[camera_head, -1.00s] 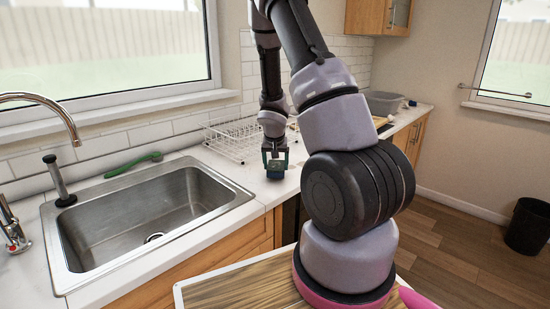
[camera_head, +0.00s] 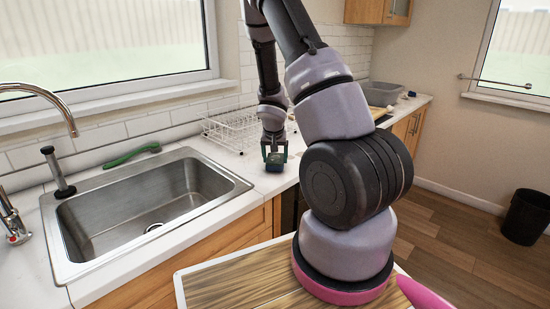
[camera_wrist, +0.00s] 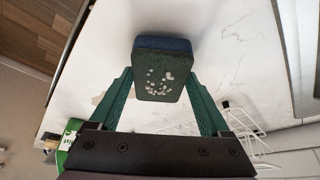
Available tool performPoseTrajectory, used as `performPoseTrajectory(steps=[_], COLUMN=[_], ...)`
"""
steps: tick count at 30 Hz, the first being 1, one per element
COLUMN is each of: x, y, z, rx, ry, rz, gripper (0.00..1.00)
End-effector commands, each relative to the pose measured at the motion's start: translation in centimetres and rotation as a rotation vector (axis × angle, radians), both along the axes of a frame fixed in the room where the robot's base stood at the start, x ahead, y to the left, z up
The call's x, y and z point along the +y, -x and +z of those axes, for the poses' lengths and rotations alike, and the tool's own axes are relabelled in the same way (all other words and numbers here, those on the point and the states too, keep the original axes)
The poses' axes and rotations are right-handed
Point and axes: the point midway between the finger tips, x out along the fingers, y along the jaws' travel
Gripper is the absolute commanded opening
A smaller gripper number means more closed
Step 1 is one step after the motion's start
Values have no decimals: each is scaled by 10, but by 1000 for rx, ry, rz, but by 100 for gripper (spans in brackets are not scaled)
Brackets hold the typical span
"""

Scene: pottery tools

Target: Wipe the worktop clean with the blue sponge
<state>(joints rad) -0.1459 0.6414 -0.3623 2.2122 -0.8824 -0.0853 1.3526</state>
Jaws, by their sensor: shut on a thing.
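In the wrist view the sponge (camera_wrist: 163,68) sits between the two fingertips (camera_wrist: 160,88). It has a blue side and a dark green side with several small whitish bubbles or crumbs on it. The worktop (camera_wrist: 240,55) looks white with faint grey veins and a pale beige mark near the left fingertip.
A steel sink (camera_head: 150,200) with a tap (camera_head: 45,95) lies left of my gripper. A green-handled brush (camera_head: 132,156) lies behind the sink. A white wire dish rack (camera_head: 235,130) stands behind my gripper. A grey tub (camera_head: 378,94) is farther right, and the wall closes the back.

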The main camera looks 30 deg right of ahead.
Motion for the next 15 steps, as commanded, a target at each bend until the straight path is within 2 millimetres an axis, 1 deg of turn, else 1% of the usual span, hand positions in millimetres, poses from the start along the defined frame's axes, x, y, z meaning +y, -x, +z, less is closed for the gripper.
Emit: performPoseTrajectory(steps=[15], x=[1], y=[0], z=[-8], rx=[1], ry=[0], rz=[1], gripper=[61])
